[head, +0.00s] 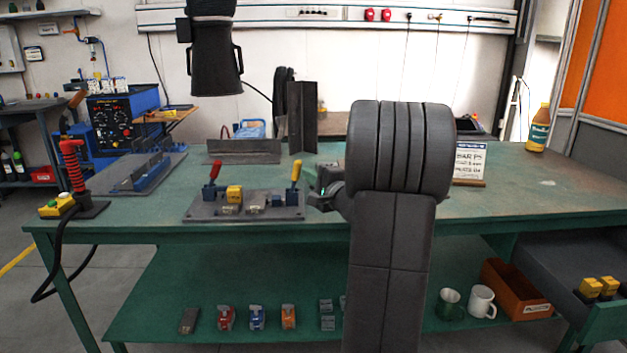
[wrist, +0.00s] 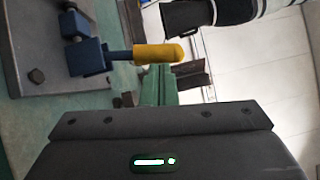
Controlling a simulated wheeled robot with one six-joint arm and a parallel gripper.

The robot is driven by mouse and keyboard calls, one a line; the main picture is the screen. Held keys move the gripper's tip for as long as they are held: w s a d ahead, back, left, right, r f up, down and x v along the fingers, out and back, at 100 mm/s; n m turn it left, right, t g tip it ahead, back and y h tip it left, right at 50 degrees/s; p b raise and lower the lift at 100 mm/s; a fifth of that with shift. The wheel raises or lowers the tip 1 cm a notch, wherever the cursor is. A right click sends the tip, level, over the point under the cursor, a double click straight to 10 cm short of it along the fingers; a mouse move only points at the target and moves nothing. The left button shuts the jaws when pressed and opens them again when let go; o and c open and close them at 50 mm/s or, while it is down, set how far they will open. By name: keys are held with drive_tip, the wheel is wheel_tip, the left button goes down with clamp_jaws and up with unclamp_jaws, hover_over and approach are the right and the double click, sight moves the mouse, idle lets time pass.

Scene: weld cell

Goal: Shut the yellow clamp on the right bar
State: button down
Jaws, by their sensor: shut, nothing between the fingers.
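The yellow clamp stands on the right end of a grey fixture plate (head: 245,213), with its yellow handle (head: 296,171) upright above a blue body (head: 290,196). In the wrist view the yellow handle (wrist: 158,53) points right in the picture, out of the blue body (wrist: 88,57). A grey bar piece (head: 256,202) lies on the plate left of the clamp; its contact with the clamp is unclear. My gripper (head: 315,190) is just right of the handle in the head view. Its shut, empty fingers (wrist: 158,85) appear close below the handle in the wrist view; touching cannot be told.
Steel angle pieces (head: 243,151) stand behind. A sign (head: 469,163) and a bottle (head: 539,129) are at right. The bench's right front is clear.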

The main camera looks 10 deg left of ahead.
drive_tip(key=a+n+h, duration=0.1)
drive_tip(key=n, duration=0.1)
drive_tip(key=s+a+r+n+g+h, duration=0.1)
drive_tip(key=a, duration=0.1)
drive_tip(key=a+n+g+h+p, duration=0.1)
drive_tip(key=a+n, duration=0.1)
drive_tip(key=shift+s+a+r+n, duration=0.25)
drive_tip(key=shift+s+n, duration=0.05)
drive_tip(key=shift+a, duration=0.15)
idle(0.7)
